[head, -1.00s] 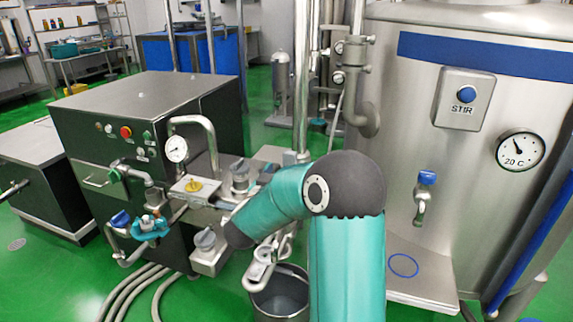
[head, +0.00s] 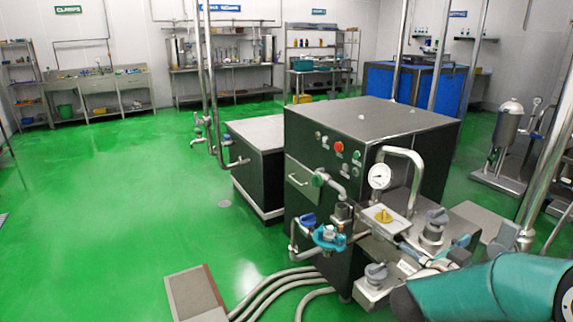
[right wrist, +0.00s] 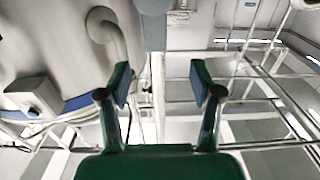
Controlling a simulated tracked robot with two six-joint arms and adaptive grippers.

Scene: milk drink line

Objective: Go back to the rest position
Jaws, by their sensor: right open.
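My right arm (head: 490,292) comes in at the lower right of the head view, in front of the machine's valves. Its fingers cannot be made out clearly there. In the right wrist view my right gripper (right wrist: 160,84) is open, with its two fingers apart and nothing between them. Beyond the fingers, that view shows the steel tank (right wrist: 55,50) on the left, and pipes and a frame on the right. My left gripper is in neither view.
The dark machine (head: 375,140) with a gauge (head: 379,176) and blue-handled valves (head: 308,220) stands close to my right arm. Green floor (head: 120,200) is clear on the left.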

